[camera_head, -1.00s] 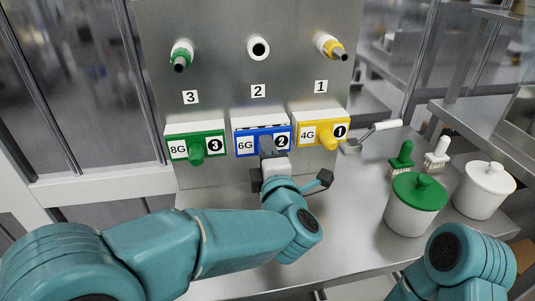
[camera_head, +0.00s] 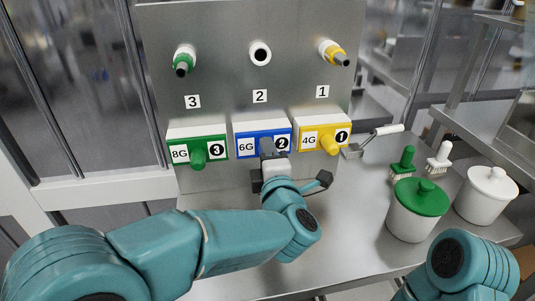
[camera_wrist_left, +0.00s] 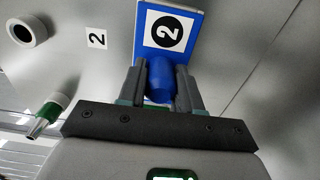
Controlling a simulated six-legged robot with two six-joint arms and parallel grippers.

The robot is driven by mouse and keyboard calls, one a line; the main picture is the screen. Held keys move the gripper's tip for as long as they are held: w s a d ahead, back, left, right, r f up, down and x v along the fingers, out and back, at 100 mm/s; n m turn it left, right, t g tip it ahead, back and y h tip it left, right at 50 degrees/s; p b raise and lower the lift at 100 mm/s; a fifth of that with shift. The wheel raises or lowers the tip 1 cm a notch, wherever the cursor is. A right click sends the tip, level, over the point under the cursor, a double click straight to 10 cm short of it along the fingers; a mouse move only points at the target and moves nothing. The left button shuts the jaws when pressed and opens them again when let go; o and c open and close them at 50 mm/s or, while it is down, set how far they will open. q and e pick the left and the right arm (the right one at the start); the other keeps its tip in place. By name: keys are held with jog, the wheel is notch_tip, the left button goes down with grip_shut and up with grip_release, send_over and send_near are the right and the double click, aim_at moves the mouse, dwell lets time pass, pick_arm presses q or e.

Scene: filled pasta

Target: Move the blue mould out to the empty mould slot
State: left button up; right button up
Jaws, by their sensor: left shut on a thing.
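The blue mould (camera_head: 249,145), marked 6G and 2, sits in the middle box on the metal panel, below the number 2. My left gripper (camera_head: 268,148) is in front of it and shut on its blue knob. In the left wrist view the two fingers of the left gripper (camera_wrist_left: 160,88) close around the knob (camera_wrist_left: 160,80), with the blue mould's face (camera_wrist_left: 168,30) beyond. Above the number 2 on the panel is a white ring socket (camera_head: 260,52) with a dark, empty hole. My right gripper is out of view.
A green mould (camera_head: 198,152) sits left of the blue one and a yellow mould (camera_head: 324,140) right. Nozzles fill the green-ringed socket (camera_head: 184,60) and yellow-ringed socket (camera_head: 335,53). Pots with green (camera_head: 418,210) and white lids (camera_head: 487,195), brushes (camera_head: 404,162) and a scraper (camera_head: 372,140) stand right.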

pick_arm(q)
jog(key=shift+r, duration=0.1)
dwell(0.4)
jog(key=o, duration=1.4)
jog(key=shift+b, duration=0.3)
jog(key=s+b, duration=0.1)
jog(key=s, duration=0.2)
jog(key=s+d+b, duration=0.1)
jog(key=s, duration=0.2)
jog(key=shift+s+d+b, duration=0.15)
jog(key=shift+s+b, duration=0.15)
jog(key=shift+s, duration=0.1)
